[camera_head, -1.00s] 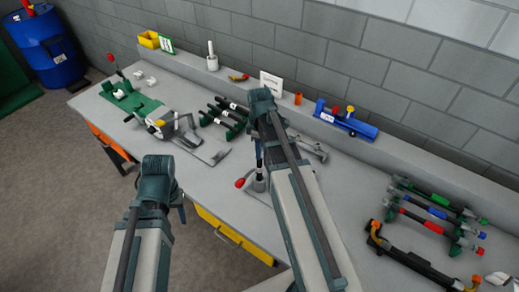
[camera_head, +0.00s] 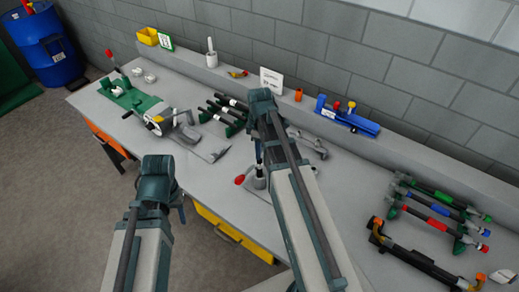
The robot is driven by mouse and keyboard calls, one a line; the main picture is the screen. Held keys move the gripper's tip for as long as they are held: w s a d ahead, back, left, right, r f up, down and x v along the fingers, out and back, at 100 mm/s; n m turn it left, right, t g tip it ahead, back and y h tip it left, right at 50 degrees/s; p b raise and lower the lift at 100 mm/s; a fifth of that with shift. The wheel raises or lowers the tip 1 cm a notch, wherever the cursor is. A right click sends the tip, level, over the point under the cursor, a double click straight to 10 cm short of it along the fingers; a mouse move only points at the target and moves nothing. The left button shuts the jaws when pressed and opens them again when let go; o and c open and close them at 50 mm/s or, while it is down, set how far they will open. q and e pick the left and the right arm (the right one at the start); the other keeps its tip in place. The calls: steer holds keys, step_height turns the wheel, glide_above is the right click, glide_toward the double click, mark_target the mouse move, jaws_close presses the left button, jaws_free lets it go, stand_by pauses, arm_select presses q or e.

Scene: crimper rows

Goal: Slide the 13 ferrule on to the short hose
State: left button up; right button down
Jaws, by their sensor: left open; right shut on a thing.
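My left gripper (camera_head: 180,210) hangs over the bench's front edge and floor; only a small dark part of its fingers shows, open and apart from everything. My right arm reaches over the middle of the bench. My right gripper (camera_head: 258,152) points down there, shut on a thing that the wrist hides. Black hoses lie on a rack (camera_head: 225,110) left of the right wrist. Hoses with green, blue and red sleeves lie on a second rack (camera_head: 440,212) at the right. I cannot read a 13 on any ferrule or tell which hose is the short one.
A red-knobbed lever device (camera_head: 259,181) stands below my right wrist. A green and grey tool (camera_head: 165,122) is at the left. A blue fixture (camera_head: 346,118) and orange cylinder (camera_head: 298,95) are on the back ledge. A black bar with orange ends (camera_head: 415,258) is front right.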

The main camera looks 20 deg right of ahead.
steer(key=shift+f, duration=0.2)
steer(key=shift+c, duration=2.3)
jaws_free()
steer(key=shift+r, duration=0.15)
step_height(320, 180, up, 14)
steer(key=p, duration=1.3)
steer(key=shift+p, duration=0.35)
steer(key=shift+f, duration=0.2)
